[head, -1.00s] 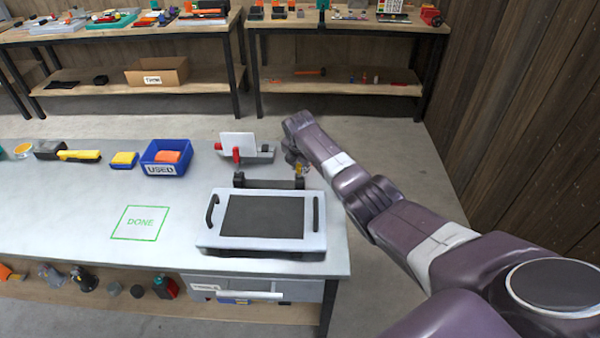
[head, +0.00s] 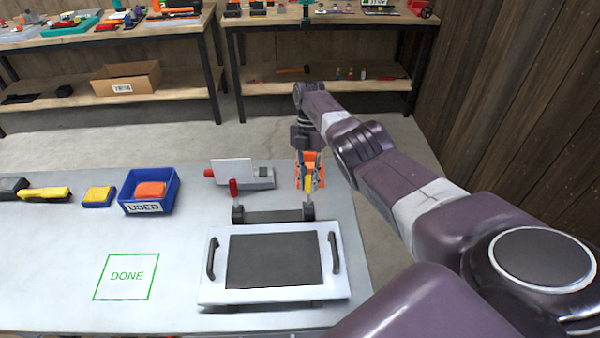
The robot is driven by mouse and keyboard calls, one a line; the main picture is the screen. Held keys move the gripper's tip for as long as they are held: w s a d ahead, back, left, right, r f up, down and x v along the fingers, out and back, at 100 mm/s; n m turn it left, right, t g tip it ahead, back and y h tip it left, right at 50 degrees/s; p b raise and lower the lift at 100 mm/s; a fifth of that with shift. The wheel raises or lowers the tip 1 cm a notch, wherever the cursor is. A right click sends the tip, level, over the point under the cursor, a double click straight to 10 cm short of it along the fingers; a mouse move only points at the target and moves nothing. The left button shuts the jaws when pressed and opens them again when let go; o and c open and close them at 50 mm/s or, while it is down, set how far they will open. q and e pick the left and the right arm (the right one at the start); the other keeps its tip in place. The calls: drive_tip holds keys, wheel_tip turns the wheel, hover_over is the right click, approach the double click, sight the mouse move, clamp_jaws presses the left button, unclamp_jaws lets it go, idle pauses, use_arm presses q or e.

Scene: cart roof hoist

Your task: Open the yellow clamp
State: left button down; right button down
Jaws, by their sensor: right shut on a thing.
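The yellow clamp (head: 308,184) shows as a small yellow piece at the far right of the workbench, behind the white board with the dark panel. My right gripper (head: 310,188) comes down over it from behind and is shut on it. Orange parts show around the yellow piece at the fingers. The fingers hide much of the clamp, so whether it stands open or closed cannot be told. My left gripper is not in view.
A white board (head: 213,284) with two black handles lies in front, with a dark bar (head: 272,216) behind it. A grey device with a white plate (head: 232,171) and red handles stands left of my gripper. A blue USED bin (head: 148,208) is further left. The bench around the green DONE square (head: 126,276) is clear.

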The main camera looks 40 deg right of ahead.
drive_tip(key=shift+w+d, duration=0.1)
drive_tip(key=shift+w, duration=0.05)
idle(0.3)
drive_tip(key=c, duration=1.8)
unclamp_jaws()
drive_tip(key=shift+f, duration=0.1)
drive_tip(key=shift+o, duration=0.2)
wheel_tip(320, 180, up, 8)
drive_tip(key=shift+d+r, duration=0.1)
drive_tip(key=shift+r, duration=0.8)
drive_tip(key=shift+r, duration=0.1)
